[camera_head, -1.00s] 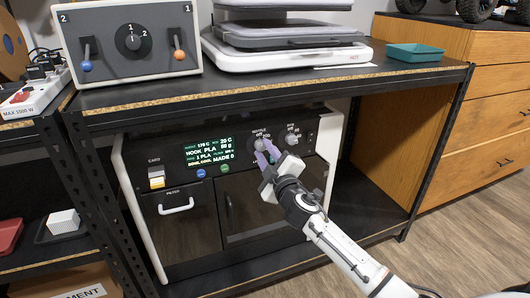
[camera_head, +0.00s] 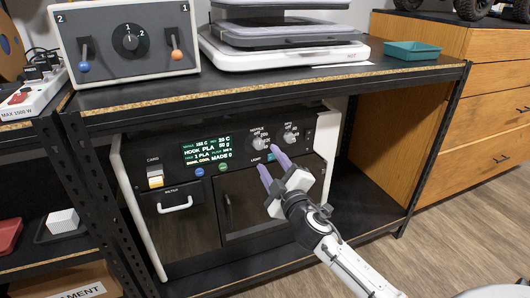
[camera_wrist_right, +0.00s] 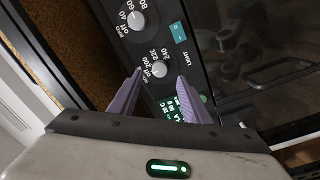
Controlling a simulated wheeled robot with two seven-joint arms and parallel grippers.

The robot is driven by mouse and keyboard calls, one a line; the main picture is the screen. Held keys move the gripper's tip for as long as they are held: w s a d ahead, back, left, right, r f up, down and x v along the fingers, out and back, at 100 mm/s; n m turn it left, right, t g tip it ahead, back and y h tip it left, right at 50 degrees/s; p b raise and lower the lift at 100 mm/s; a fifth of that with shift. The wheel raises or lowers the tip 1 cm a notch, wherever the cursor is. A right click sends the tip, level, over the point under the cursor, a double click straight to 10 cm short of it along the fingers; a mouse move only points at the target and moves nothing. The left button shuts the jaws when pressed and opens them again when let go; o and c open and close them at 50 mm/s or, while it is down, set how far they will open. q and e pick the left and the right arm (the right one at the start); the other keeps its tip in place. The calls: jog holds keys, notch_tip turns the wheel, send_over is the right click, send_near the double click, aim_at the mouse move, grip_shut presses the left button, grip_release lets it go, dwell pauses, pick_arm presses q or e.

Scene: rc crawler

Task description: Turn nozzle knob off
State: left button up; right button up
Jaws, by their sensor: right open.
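The nozzle knob (camera_head: 260,144) is a small pale round knob on the black upper panel of the machine under the shelf, right of the lit display (camera_head: 207,150). In the right wrist view the knob (camera_wrist_right: 159,69) sits beside the marks OFF, 200, 220 and 240; I cannot tell its pointer direction clearly. My right gripper (camera_head: 270,159) is open and empty, with its purple fingers apart, below and right of the knob in the head view. In the right wrist view its fingertips (camera_wrist_right: 160,77) appear on either side of the knob, not visibly touching it. My left gripper is not in view.
A second knob (camera_head: 291,142) is right of the nozzle knob. A teal light switch (camera_wrist_right: 178,32) is close by. The shelf edge (camera_head: 270,92) overhangs the panel. A grey control box (camera_head: 125,42) and a flat white-based machine (camera_head: 285,57) stand on the shelf.

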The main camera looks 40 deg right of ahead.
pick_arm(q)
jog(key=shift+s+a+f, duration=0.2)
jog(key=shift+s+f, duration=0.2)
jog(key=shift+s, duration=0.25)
pick_arm(e)
jog(key=v, duration=0.4)
jog(key=shift+s, duration=0.2)
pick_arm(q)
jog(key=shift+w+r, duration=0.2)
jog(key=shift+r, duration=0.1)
pick_arm(e)
jog(key=shift+a+f, duration=0.1)
jog(key=s+a+f+m+g+y, duration=0.3)
jog(key=s+a+f+g+y, duration=0.15)
jog(key=s+a+f, duration=0.9)
jog(key=s+a+f+m+g+y, duration=0.35)
jog(key=s+a+f, duration=0.35)
jog(key=s+a, duration=0.3)
pick_arm(q)
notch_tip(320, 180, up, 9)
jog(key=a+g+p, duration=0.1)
jog(key=p, duration=1.5)
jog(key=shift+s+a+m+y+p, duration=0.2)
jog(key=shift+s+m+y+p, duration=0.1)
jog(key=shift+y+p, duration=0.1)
pick_arm(e)
notch_tip(320, 180, up, 9)
jog(key=s+d+g, duration=0.1)
jog(key=s, duration=0.1)
jog(key=shift+d+r, duration=0.2)
